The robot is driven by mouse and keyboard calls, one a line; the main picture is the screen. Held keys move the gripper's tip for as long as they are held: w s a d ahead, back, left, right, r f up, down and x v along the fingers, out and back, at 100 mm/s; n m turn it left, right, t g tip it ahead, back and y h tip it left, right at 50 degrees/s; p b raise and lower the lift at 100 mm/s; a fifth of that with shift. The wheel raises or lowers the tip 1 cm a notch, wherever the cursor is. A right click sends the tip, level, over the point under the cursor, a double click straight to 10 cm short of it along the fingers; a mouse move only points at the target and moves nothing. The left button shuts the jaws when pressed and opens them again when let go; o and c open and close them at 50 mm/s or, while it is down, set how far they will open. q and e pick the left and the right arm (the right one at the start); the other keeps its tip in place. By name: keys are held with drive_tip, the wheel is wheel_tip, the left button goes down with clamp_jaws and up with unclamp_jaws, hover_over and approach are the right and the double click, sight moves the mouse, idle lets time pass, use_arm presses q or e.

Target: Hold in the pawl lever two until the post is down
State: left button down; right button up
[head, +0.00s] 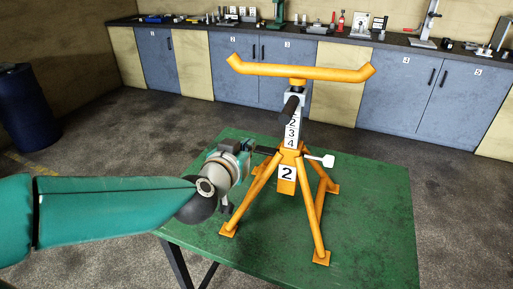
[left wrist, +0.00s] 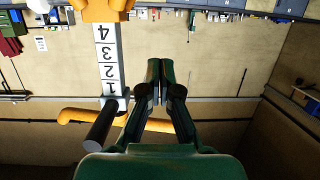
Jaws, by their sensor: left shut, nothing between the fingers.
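The orange stand (head: 286,172), labelled 2, stands upright on splayed legs. Its pale numbered post (head: 293,130) shows 2, 3 and 4 above the collar, with an orange cradle bar (head: 300,71) on top. A dark cylindrical handle (head: 289,108) sticks out from the post head. A lever with a white paddle (head: 320,160) sticks out right of the collar. My left gripper (head: 262,150) is at the left of the collar, on the side away from the paddle. In the left wrist view its fingers (left wrist: 165,75) are shut and empty, beside the post (left wrist: 108,62). My right gripper is not in view.
The stand is on a green table (head: 375,220) with free room at its right and front. A workbench (head: 345,42) with tools and blue cabinets runs along the back wall. A dark blue barrel (head: 25,105) stands at the far left.

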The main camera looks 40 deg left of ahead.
use_arm(q)
hover_over(268, 151)
drive_tip(key=s+a, duration=0.2)
wheel_tip(268, 151, down, 2)
drive_tip(key=f+b, duration=0.1)
drive_tip(key=f, duration=0.1)
drive_tip(key=f+b, duration=0.1)
drive_tip(key=f, duration=0.1)
drive_tip(key=shift+w+d+f, duration=0.1)
drive_tip(key=shift+d+f, duration=0.1)
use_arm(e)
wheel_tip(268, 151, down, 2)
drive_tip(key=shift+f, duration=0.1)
